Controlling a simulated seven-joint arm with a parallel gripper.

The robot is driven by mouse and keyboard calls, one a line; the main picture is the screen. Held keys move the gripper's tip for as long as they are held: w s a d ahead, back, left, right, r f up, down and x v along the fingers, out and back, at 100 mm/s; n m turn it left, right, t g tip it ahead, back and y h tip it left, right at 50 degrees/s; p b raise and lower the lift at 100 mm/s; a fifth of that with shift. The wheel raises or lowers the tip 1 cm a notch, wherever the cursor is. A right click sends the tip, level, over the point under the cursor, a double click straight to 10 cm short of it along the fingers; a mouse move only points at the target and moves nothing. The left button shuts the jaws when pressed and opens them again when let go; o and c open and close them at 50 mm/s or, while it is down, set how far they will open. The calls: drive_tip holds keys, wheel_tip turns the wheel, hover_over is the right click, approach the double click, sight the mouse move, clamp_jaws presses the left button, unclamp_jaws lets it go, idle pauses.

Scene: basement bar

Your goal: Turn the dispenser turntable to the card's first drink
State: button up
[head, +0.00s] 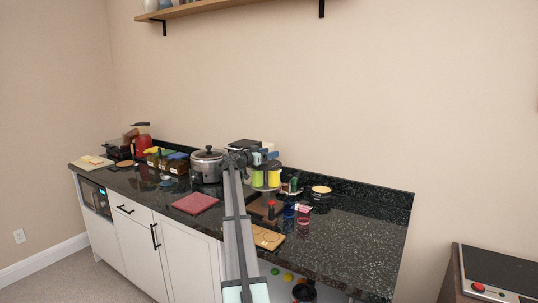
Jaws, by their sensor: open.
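The dispenser turntable (266,180) stands on the dark counter, right of the steel pot. Its green and yellow drink containers face me, and its upper part is largely hidden by my arm. My gripper (264,157) is at the top of the turntable and is open. It is too small to tell whether it touches the turntable. I cannot make out the card or its drinks; a pale flat piece (92,161) lies at the counter's far left end.
A lidded steel pot (207,165) stands close left of my arm. A red mat (195,203) lies in front of it. A wooden board with circles (268,238) and small blue (289,211) and red (304,209) cups are nearer. The counter's right end is clear.

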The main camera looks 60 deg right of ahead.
drive_tip(key=shift+d, duration=0.3)
drive_tip(key=shift+c, duration=0.2)
clamp_jaws()
idle(0.3)
